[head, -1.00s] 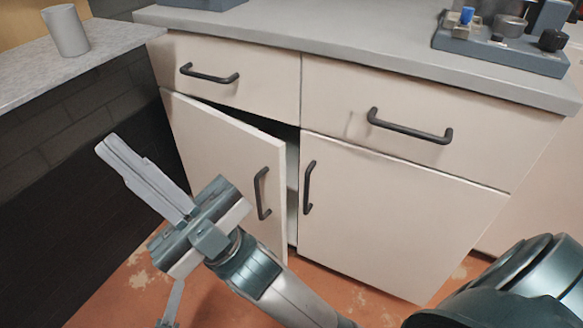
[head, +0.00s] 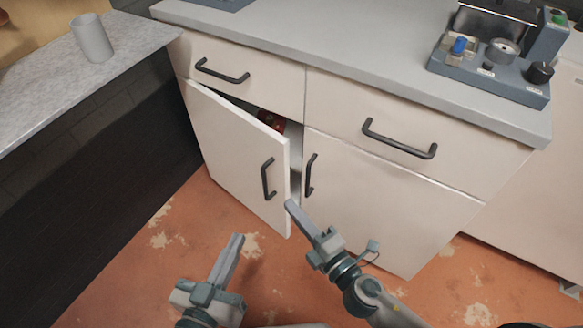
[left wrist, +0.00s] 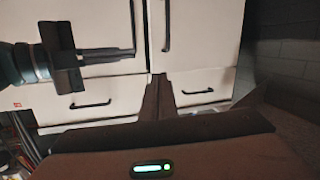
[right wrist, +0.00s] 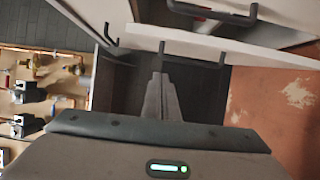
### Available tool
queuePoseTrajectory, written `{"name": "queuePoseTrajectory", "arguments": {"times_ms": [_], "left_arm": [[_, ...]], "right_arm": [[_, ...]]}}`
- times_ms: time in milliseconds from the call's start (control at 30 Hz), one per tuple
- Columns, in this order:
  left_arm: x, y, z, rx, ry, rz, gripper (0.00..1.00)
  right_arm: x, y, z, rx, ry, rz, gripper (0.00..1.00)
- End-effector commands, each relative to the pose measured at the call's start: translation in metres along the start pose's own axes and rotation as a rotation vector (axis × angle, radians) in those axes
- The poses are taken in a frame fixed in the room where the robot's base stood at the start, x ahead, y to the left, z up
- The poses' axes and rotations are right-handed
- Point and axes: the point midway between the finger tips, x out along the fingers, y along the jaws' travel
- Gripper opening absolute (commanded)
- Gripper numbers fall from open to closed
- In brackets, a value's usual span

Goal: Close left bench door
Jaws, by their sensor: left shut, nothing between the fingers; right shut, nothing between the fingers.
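The left bench door (head: 225,150) is white and stands ajar, its free right edge swung out from the cabinet. Its black handle (head: 268,180) is near that edge; the handle also shows in the right wrist view (right wrist: 195,57). My right gripper (head: 291,206) is shut and empty, its tips near the lower part of the door's free edge; I cannot tell if they touch. My left gripper (head: 238,238) is shut and empty, lower and in front of the door. In the left wrist view, its shut fingers (left wrist: 157,85) overlap the cabinet.
The right bench door (head: 390,200) is closed, as are the two drawers (head: 250,85) above. A red item (head: 270,121) shows inside the gap. A side counter with a grey cup (head: 92,38) stands at left. A device (head: 490,70) sits on the worktop. Floor before the cabinet is clear.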

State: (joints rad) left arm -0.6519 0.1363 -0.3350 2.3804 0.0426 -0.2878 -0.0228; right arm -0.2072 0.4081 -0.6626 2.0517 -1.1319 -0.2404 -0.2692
Motion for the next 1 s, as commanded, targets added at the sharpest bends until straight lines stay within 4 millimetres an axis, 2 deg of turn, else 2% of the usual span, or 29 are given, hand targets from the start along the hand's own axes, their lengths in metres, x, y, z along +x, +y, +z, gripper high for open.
{"name": "queuePoseTrajectory", "arguments": {"times_ms": [267, 467, 667, 1000], "left_arm": [[0.000, 0.000, 0.001, -0.002, -0.002, 0.000, 0.00], [0.000, -0.001, 0.004, -0.004, -0.021, -0.001, 0.00], [-0.001, -0.004, 0.012, -0.008, -0.069, -0.006, 0.00], [-0.003, -0.009, 0.024, -0.010, -0.136, -0.014, 0.00]], "right_arm": [[0.001, 0.001, 0.000, 0.003, 0.001, 0.002, 0.00], [0.011, 0.002, 0.000, 0.004, 0.001, 0.004, 0.00], [0.031, 0.003, -0.001, 0.004, 0.002, 0.005, 0.00], [0.084, 0.002, -0.001, 0.004, 0.002, 0.005, 0.00]]}}
